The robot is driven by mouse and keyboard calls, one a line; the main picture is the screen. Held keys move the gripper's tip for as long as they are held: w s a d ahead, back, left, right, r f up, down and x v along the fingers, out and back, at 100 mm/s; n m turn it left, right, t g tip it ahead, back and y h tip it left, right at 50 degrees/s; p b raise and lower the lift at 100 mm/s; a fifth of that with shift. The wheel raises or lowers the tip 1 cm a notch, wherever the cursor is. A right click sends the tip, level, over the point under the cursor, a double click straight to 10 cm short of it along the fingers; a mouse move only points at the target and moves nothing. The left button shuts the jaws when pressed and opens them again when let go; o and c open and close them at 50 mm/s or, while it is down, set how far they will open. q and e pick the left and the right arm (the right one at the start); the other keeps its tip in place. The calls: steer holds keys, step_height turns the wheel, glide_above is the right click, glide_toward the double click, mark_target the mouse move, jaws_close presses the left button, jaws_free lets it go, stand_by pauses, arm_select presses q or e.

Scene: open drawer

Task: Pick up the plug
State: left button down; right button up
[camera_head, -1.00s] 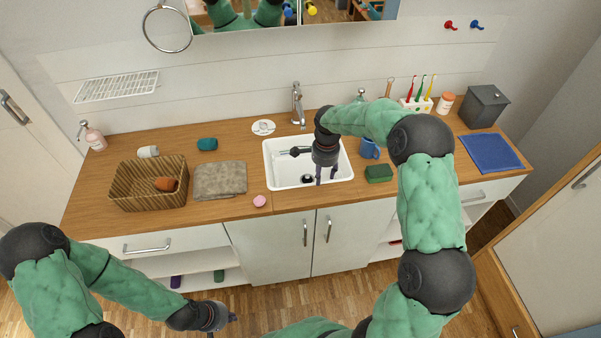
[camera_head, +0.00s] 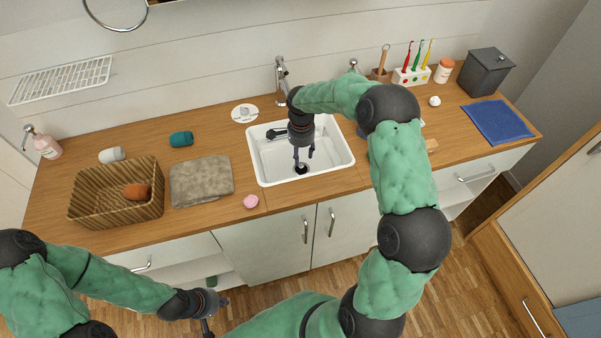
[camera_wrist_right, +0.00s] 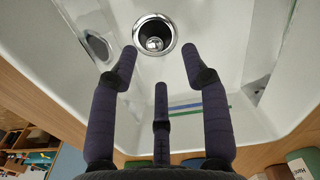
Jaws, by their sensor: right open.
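The plug (camera_wrist_right: 154,43) is a small round piece with a shiny metal top, sitting in the dark ringed drain at the bottom of the white sink (camera_head: 262,160). In the head view the drain with the plug (camera_head: 301,169) shows just below my right gripper's fingers. My right gripper (camera_head: 304,156) points down into the sink, open and empty. In the right wrist view its fingers (camera_wrist_right: 158,68) are spread, with the plug beyond the tips and apart from them. My left gripper (camera_head: 215,314) is low in front of the cabinet, its fingers apart and empty.
The faucet (camera_head: 281,80) stands behind the sink. The sink walls surround my right gripper closely. A wicker basket (camera_head: 90,205), a grey towel (camera_head: 200,182) and a pink round item (camera_head: 251,201) lie left of the sink. A blue cloth (camera_head: 498,122) lies at the right.

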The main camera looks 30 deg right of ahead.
mark_target(301, 167)
step_height(301, 167, down, 2)
steer(key=shift+f, duration=0.2)
steer(key=f, duration=0.1)
steer(key=f+b, duration=0.1)
steer(key=f, duration=0.1)
steer(key=f+b, duration=0.1)
steer(key=shift+s+a+f, duration=0.15)
steer(key=shift+s+f, duration=0.1)
steer(key=shift+s, duration=0.05)
steer(key=shift+f+b, duration=0.3)
steer(key=shift+f, duration=0.1)
steer(key=shift+c, duration=0.3)
jaws_close()
